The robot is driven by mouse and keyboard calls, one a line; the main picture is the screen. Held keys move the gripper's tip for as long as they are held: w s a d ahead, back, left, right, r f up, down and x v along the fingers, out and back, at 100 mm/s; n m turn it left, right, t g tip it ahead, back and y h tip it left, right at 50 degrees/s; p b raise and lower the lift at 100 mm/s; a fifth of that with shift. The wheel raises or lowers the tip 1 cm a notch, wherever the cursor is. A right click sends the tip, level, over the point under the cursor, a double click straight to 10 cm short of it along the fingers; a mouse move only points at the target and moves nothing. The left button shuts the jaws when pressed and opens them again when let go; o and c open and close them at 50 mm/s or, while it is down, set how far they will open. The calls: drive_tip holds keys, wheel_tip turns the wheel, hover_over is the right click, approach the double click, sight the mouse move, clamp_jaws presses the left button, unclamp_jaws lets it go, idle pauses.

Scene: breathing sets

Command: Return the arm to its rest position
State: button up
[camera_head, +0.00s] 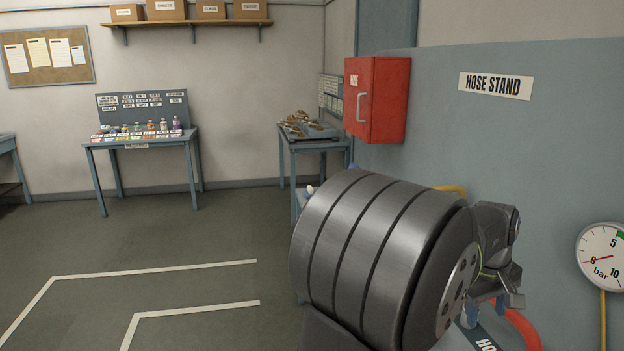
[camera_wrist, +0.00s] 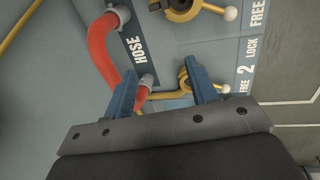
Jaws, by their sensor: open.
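My gripper (camera_wrist: 164,84) is open, with its two blue fingers spread apart in the wrist view. Nothing is clearly held between them. Beyond the fingers is a blue-grey panel (camera_wrist: 170,48) with a curved red hose (camera_wrist: 99,52) whose ends sit in grey fittings. The lower hose end shows near the left finger; I cannot tell how far apart they are. In the head view my dark arm fills the lower middle and hides part of the stand; the red hose (camera_head: 524,328) shows below the wrist. The fingers are hard to make out there.
Yellow levers with white knobs (camera_wrist: 230,13) (camera_wrist: 228,88) stand on the panel near the gripper. A pressure gauge (camera_head: 601,252) is at right, its needle near 0. A red hose box (camera_head: 377,99) hangs on the wall. Open floor (camera_head: 200,245) lies to the left.

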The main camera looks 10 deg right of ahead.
drive_tip(key=w+f, duration=0.5)
drive_tip(key=w, duration=0.1)
drive_tip(key=shift+w+a, duration=0.2)
drive_tip(key=shift+a, duration=0.25)
